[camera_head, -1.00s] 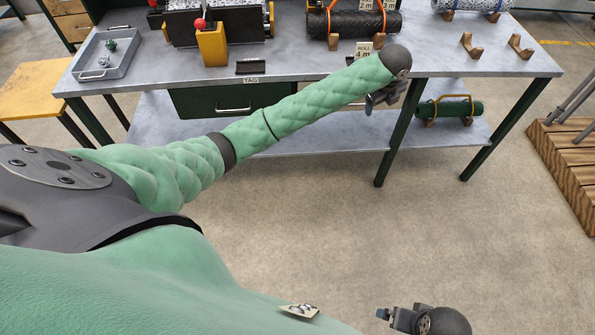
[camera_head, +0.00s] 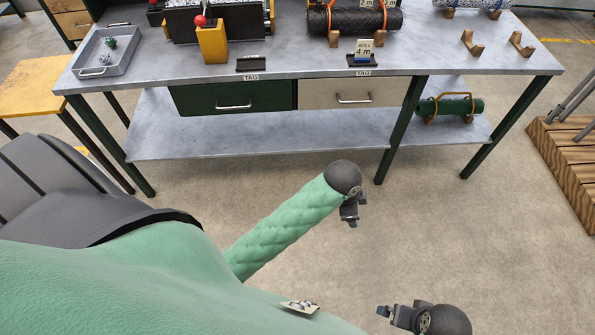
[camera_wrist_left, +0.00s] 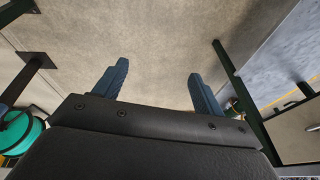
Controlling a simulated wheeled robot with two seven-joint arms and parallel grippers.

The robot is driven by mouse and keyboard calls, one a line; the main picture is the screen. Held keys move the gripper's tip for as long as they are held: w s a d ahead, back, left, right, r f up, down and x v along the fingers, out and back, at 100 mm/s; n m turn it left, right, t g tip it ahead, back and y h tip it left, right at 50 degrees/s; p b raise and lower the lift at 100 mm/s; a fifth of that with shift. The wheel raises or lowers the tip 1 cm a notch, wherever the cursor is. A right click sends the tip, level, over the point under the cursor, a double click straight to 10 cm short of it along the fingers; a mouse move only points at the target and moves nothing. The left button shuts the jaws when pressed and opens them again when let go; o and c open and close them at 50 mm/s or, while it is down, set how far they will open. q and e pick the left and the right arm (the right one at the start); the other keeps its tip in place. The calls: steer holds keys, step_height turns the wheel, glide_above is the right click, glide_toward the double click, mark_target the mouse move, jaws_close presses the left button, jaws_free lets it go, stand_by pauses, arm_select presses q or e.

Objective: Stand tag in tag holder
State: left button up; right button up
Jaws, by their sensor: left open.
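A cream tag reading "ROLL 4 m" (camera_head: 364,48) stands upright in a dark tag holder (camera_head: 362,60) near the front edge of the grey workbench. A second dark tag holder (camera_head: 251,64) to its left is empty. My left gripper (camera_head: 351,215) is in front of the bench, over the floor and apart from the tag. In the left wrist view its two blue fingers (camera_wrist_left: 158,88) are spread, with only floor between them. My right gripper (camera_head: 384,312) is at the bottom of the head view; its jaw gap is unclear.
The workbench (camera_head: 440,65) has a dark green drawer (camera_head: 235,96) and a cream drawer (camera_head: 350,93) below. A yellow block with a red knob (camera_head: 212,43) and a black roll (camera_head: 352,21) stand behind the holders. A grey tray (camera_head: 107,52) is at the left. Floor in front is clear.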

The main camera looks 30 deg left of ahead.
arm_select(q)
steer(key=s+a+n, duration=0.3)
steer(key=s+n, duration=0.2)
steer(key=s, duration=0.5)
steer(key=s+a+n, duration=0.3)
steer(key=s+n, duration=0.2)
steer(key=s, duration=0.5)
steer(key=shift+s+f+g+y, duration=0.2)
steer(key=shift+g+y, duration=0.1)
steer(key=shift+g, duration=0.1)
